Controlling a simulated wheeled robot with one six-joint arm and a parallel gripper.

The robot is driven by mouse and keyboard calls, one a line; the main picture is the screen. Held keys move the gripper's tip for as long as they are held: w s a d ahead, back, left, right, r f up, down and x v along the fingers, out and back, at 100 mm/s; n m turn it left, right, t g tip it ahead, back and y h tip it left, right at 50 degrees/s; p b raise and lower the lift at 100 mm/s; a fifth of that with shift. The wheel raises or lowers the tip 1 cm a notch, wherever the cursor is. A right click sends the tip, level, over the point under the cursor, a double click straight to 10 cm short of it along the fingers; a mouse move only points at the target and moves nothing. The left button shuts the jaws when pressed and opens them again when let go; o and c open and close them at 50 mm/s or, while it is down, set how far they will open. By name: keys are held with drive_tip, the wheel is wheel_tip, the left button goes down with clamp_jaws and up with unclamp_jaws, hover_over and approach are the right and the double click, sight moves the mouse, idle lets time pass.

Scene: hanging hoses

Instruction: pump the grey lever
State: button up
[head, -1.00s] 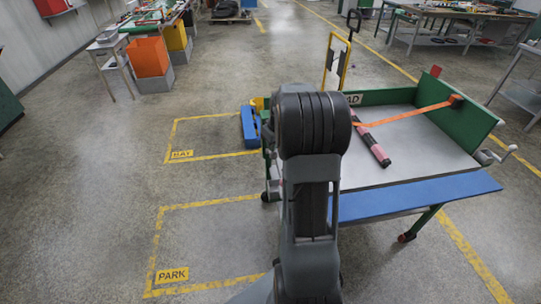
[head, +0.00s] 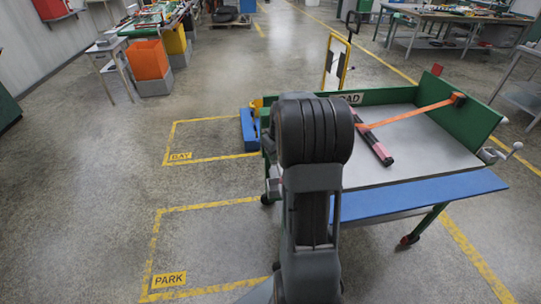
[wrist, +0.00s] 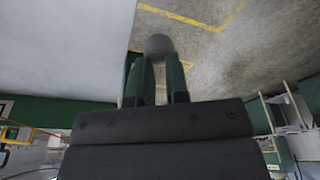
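A round grey knob (wrist: 158,46), which appears to be the end of the grey lever, shows in the wrist view at the fingertips. The rest of the lever is hidden there. My gripper (wrist: 158,62) has its two dark green fingers apart, with floor visible between them. The knob lies at the mouth of the gap; I cannot tell whether the fingers touch it. In the head view my arm hides the gripper and the lever. The cart (head: 425,190) stands right of my arm, with green sides, a grey deck and a blue front ledge.
A pink and black bar (head: 373,144) and an orange strap (head: 410,116) lie across the deck. A crank (head: 501,153) sticks out on the cart's right. A blue block (head: 249,130) stands by the BAY marking (head: 181,156). Floor around the PARK marking (head: 169,279) is clear.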

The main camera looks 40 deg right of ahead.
sight(275, 163)
drive_tip(key=shift+s+a+f, duration=0.1)
drive_tip(key=shift+f, duration=0.35)
drive_tip(key=shift+s+a+f+b, duration=0.1)
drive_tip(key=shift+s+f+b, duration=0.1)
drive_tip(key=shift+f+b, duration=0.5)
drive_tip(key=shift+s+a+f+b, duration=0.1)
drive_tip(key=shift+s+f+b, duration=0.05)
drive_tip(key=shift+f+b, duration=0.55)
drive_tip(key=shift+f, duration=0.15)
drive_tip(key=shift+w+d+r+p, duration=0.1)
drive_tip(key=shift+w+r+p, duration=0.1)
drive_tip(key=shift+r+p, duration=1.4)
drive_tip(key=shift+w+d+r+p, duration=0.15)
drive_tip(key=shift+w+r+p, duration=0.25)
drive_tip(key=shift+r, duration=0.45)
drive_tip(key=shift+w+d+r+p, duration=0.2)
drive_tip(key=shift+r+p, duration=0.4)
drive_tip(key=shift+r, duration=0.2)
drive_tip(key=shift+w+d+r+p, duration=0.1)
drive_tip(key=shift+w+r+p, duration=0.3)
drive_tip(key=shift+r, duration=0.45)
drive_tip(key=shift+s, duration=0.1)
drive_tip(key=shift+r, duration=0.1)
